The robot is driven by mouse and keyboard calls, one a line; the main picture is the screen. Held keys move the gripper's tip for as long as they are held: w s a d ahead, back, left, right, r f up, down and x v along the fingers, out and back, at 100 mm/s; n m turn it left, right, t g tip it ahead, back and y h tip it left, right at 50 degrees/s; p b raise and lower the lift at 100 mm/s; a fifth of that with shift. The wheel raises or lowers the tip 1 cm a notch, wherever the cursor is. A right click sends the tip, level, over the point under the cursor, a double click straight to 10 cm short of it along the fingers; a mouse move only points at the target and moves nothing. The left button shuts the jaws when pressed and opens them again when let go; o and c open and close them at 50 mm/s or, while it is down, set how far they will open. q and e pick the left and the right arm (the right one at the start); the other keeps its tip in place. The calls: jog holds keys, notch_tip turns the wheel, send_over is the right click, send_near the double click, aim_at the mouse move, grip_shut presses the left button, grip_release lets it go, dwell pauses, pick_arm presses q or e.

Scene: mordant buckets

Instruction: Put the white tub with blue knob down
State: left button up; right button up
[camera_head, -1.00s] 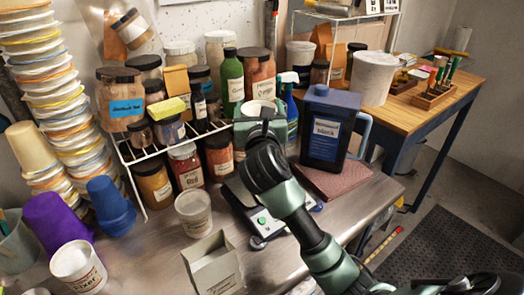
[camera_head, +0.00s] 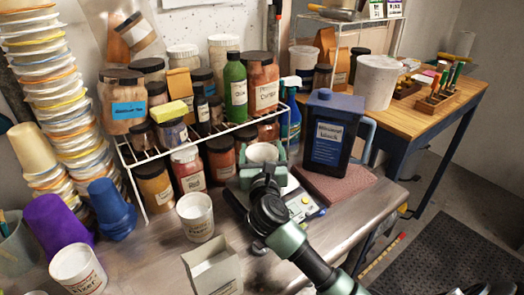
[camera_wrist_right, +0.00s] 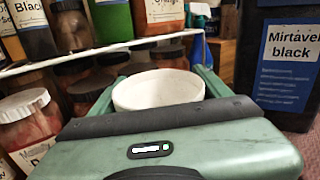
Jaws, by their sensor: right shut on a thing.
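My right gripper (camera_head: 262,165) is shut on a white tub (camera_head: 263,152), just over or at the back of the digital scale (camera_head: 304,205). In the right wrist view, the tub (camera_wrist_right: 158,90) sits between the two green fingers of the gripper (camera_wrist_right: 157,85), with its rim facing up. No blue knob shows on it. The gripper hides its lower part, so I cannot tell whether it touches the scale. My left gripper is not in view.
A wire rack (camera_head: 150,156) with jars stands close behind and left. A dark blue jug (camera_head: 328,135) stands on a reddish slab (camera_head: 338,187) at right. A white cup (camera_head: 196,218) and an open carton (camera_head: 213,272) stand to the left on the metal table.

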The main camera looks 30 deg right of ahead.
jog(key=shift+f, duration=0.1)
jog(key=o, duration=1.7)
jog(key=shift+r, duration=0.2)
jog(key=shift+s+a+f, duration=0.15)
jog(key=shift+s+a, duration=0.05)
jog(key=shift+s, duration=0.1)
jog(key=b+v, duration=0.1)
jog(key=v, duration=1)
jog(key=shift+s+b, duration=0.2)
jog(key=shift+b, duration=0.2)
